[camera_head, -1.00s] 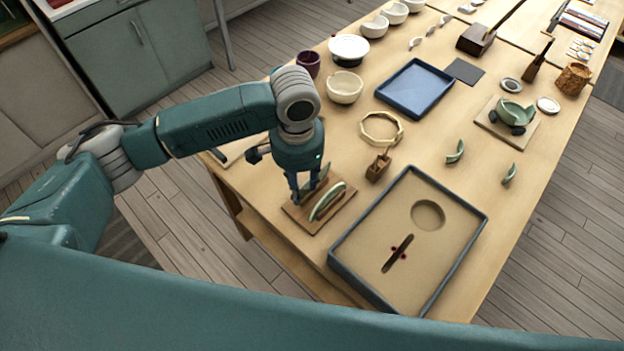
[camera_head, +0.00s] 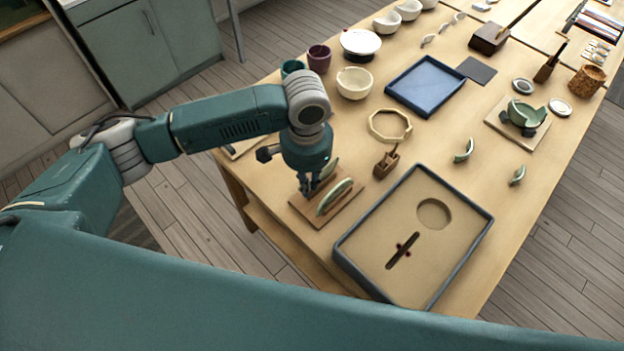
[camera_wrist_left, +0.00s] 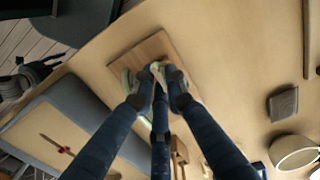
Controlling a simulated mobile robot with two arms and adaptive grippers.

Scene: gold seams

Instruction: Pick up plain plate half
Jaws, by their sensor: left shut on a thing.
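Two pale green plate halves stand on edge on a small wooden stand (camera_head: 302,209) near the table's left edge. The near half (camera_head: 334,197) is uncovered and also shows in the wrist view (camera_wrist_left: 127,80). My left gripper (camera_head: 309,187) points down over the back of the stand. It is shut on the far plate half (camera_head: 329,168), whose pale edge shows between the fingertips in the wrist view (camera_wrist_left: 156,68). The fingers hide much of this half. I cannot tell whether it touches the stand. My right gripper is not in view.
A grey-rimmed tray (camera_head: 458,270) with a round recess and a dark slot lies to the right. A small wooden block tool (camera_head: 386,164) and an octagonal ring (camera_head: 390,125) stand behind. Green shards (camera_head: 463,151) lie farther right, with bare table around them.

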